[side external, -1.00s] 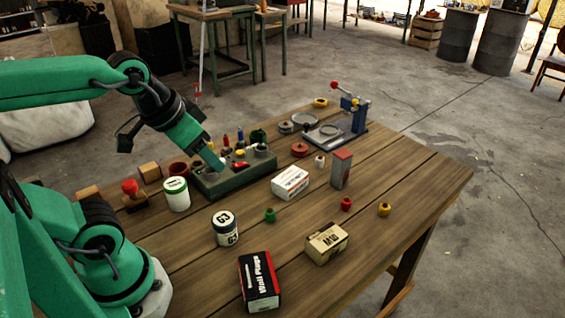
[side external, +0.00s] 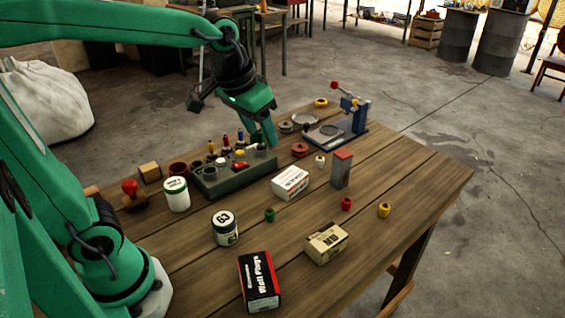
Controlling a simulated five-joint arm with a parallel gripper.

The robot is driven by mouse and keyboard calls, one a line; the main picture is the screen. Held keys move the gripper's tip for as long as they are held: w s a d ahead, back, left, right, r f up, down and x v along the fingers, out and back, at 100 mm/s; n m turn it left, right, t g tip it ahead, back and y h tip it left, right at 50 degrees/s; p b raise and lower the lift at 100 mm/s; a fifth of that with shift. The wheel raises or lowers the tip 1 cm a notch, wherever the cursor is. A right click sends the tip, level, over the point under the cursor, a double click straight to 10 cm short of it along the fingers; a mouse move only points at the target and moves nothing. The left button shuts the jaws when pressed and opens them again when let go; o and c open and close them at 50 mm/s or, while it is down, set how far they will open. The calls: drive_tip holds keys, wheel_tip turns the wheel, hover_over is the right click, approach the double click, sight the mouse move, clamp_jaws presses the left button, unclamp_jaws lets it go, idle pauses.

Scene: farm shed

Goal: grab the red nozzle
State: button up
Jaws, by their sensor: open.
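A small red nozzle (side external: 346,203) stands upright on the wooden table, to the right of the middle, with clear wood around it. My gripper (side external: 268,138) is up and to the left of it, above the back part of the grey-green tool tray. It points down, is open and holds nothing that I can see. The gap between its fingers is hard to make out from this side. The nozzle is well apart from my gripper and nothing hides it.
A yellow nozzle (side external: 384,209), a green nozzle (side external: 269,214) and a white nozzle (side external: 320,161) stand nearby. A red-grey upright box (side external: 341,169) is just behind the red one. The tool tray (side external: 235,180) holds several upright tools. A cream box (side external: 326,243) lies in front.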

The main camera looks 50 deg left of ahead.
drive_tip(key=w+d+f+g, duration=0.1)
drive_tip(key=w+d+f, duration=0.15)
drive_tip(key=w, duration=0.45)
drive_tip(key=w+d+f+g, duration=0.1)
drive_tip(key=w+f, duration=0.3)
drive_tip(key=w, duration=0.2)
drive_tip(key=g, duration=0.2)
hover_over(348, 198)
drive_tip(key=shift+n, duration=0.4)
drive_tip(key=f, duration=1)
drive_tip(key=shift+s+a+f, duration=0.15)
drive_tip(key=shift+s+f, duration=0.05)
drive_tip(key=shift+f, duration=0.15)
drive_tip(key=shift+w+f, duration=0.2)
drive_tip(key=shift+f, duration=1.5)
drive_tip(key=shift+f, duration=0.1)
drive_tip(key=shift+f, duration=2.5)
drive_tip(key=c, duration=1.1)
